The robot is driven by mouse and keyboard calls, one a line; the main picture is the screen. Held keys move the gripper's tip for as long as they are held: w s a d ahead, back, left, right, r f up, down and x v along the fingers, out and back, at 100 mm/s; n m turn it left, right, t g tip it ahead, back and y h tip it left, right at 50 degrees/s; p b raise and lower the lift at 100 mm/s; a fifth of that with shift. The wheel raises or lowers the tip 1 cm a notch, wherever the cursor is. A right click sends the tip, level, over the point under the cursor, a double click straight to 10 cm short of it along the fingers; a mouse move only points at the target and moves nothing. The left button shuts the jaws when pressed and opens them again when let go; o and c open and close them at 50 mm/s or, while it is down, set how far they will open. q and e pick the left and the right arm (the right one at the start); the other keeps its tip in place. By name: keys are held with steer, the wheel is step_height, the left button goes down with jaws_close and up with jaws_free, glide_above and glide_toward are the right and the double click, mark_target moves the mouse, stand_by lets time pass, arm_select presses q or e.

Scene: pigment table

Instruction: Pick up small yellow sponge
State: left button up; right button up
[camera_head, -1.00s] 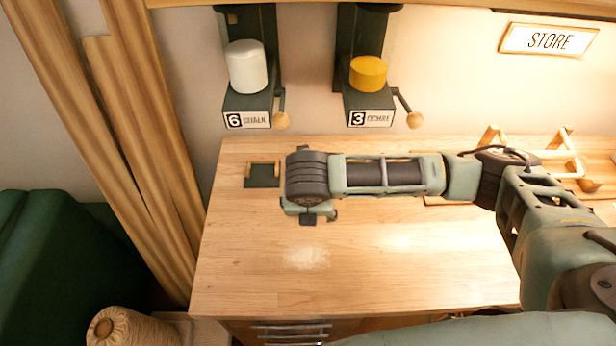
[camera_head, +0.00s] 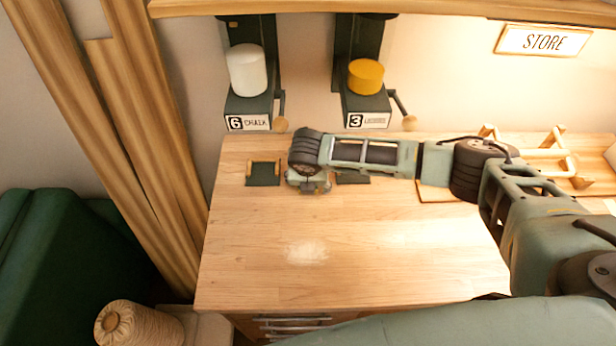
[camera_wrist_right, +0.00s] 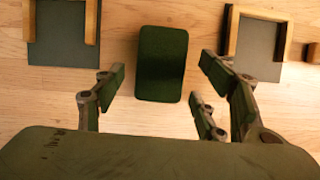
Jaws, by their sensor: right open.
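A dark green pad with rounded corners (camera_wrist_right: 161,64) lies on the wooden table in the right wrist view, a little ahead of and between my open fingers. No yellow shows on it from above, so I cannot tell whether it is the sponge. My right gripper (camera_wrist_right: 163,82) is open and empty, with a finger on either side of the pad's near end. In the head view my right gripper (camera_head: 308,184) is over the back part of the table and hides the pad. My left gripper is not in view.
Two dark squares with wooden edging, left (camera_wrist_right: 62,35) and right (camera_wrist_right: 262,48), flank the pad. Dispensers hold a white cylinder (camera_head: 247,70) and a yellow cylinder (camera_head: 365,76) above the table. White powder (camera_head: 306,252) lies on the otherwise clear front table (camera_head: 400,255).

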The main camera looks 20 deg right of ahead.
steer(key=shift+c, duration=0.5)
steer(key=c, duration=0.7)
steer(key=shift+s+r+b, duration=0.15)
steer(key=shift+b, duration=0.3)
step_height(320, 180, up, 6)
steer(key=b, duration=0.2)
steer(key=shift+a+r+b, duration=0.1)
steer(key=shift+r+b, duration=0.05)
steer(key=shift+b, duration=0.2)
steer(key=shift+s+a+r+b, duration=0.1)
steer(key=shift+s+a+b, duration=0.75)
steer(key=shift+s, duration=2.3)
steer(key=shift+s+a+r+b, duration=0.1)
steer(key=shift+s+a+b, duration=0.75)
steer(key=shift+s, duration=2.35)
steer(key=shift+s+a+b, duration=0.65)
steer(key=shift+s+a, duration=0.35)
steer(key=shift+s, duration=2.15)
